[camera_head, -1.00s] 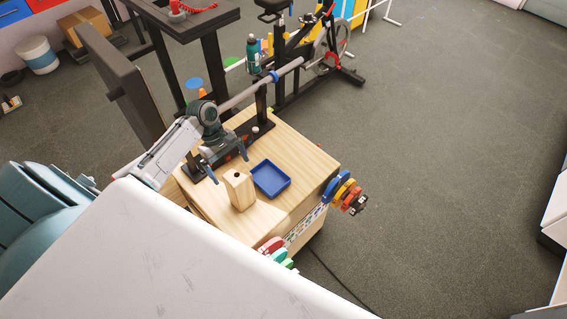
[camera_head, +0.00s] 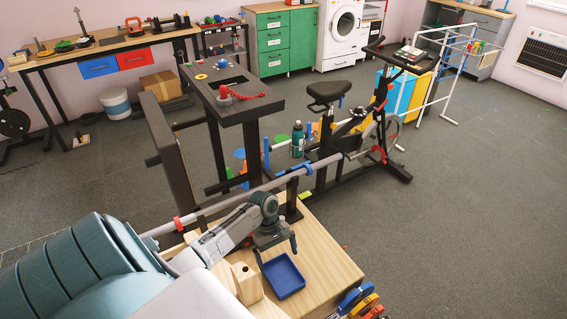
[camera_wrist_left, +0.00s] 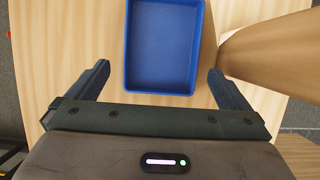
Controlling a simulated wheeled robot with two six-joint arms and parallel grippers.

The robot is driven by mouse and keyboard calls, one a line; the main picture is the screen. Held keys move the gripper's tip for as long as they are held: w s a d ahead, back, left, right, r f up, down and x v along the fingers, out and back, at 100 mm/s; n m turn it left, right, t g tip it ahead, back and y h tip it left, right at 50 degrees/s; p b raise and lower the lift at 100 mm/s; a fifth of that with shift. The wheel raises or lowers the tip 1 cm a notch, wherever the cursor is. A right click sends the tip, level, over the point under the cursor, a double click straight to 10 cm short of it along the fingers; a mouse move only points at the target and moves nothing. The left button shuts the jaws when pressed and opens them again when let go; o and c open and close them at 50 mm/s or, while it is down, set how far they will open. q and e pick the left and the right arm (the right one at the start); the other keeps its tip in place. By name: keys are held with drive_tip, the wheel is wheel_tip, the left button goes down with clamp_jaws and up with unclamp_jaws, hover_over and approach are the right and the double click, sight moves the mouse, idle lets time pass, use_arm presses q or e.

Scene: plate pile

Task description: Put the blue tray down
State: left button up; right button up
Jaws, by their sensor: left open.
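The blue tray (camera_head: 283,278) lies flat and looks empty on a light wooden tabletop (camera_head: 325,262). In the left wrist view the tray (camera_wrist_left: 164,50) lies ahead of the jaws, its near part showing between the two fingertips with a gap on each side. My left gripper (camera_head: 276,252) is open and empty, over the back side of the tray; its fingers also show in the wrist view (camera_wrist_left: 158,70). Whether a finger touches the tray cannot be told. My right gripper is not in view.
A wooden block with a hole (camera_head: 246,284) stands just left of the tray. A grey bar (camera_head: 230,200) runs behind my left arm. Coloured discs (camera_head: 360,300) hang at the tabletop's right edge. An exercise bike (camera_head: 345,130) stands behind; floor is free on the right.

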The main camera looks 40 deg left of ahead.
sight(282, 275)
use_arm(q)
drive_tip(key=shift+p+x, duration=0.35)
drive_tip(key=shift+x, duration=2.05)
drive_tip(key=shift+a, duration=0.1)
drive_tip(key=c, duration=0.8)
